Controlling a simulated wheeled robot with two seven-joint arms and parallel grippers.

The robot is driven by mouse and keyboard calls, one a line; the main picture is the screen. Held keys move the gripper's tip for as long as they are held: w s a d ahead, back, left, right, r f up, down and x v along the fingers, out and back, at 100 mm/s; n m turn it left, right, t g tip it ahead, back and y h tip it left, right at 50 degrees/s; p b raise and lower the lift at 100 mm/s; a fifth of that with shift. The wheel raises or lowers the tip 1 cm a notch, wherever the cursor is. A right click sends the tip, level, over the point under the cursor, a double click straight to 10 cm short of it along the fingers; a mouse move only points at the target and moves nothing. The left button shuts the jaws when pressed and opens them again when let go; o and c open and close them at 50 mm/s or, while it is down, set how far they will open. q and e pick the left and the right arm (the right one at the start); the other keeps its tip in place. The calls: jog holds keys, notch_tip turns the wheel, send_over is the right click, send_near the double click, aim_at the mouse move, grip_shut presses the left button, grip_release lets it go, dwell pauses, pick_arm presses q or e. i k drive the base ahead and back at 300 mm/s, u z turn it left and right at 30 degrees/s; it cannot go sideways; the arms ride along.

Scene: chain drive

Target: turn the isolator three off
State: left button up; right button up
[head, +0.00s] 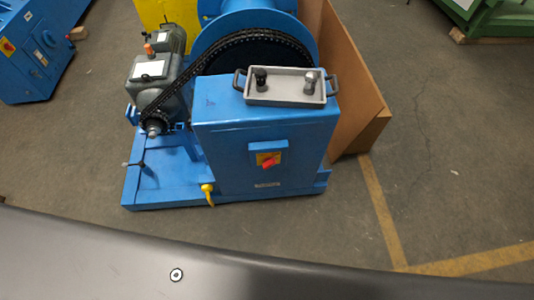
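An isolator (268,162) with a red rotary handle on a yellow plate is set in a blue box on the front of the blue cabinet (225,135). The red handle looks tilted, but it is too small to tell its on or off position. No number is readable on it. A second red and yellow switch (7,47) shows on another blue machine at the left edge. Neither of my grippers is in view.
A grey tray (287,99) with two knobbed items lies on top of the cabinet. A black chain (190,85) runs from a grey motor (153,75) to a large blue wheel. A yellow-handled item (208,194) is at the cabinet's lower left.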

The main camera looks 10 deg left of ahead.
aim_at(269, 162)
jog(key=z, duration=1.05)
jog(key=k, duration=0.7)
jog(key=z, duration=0.3)
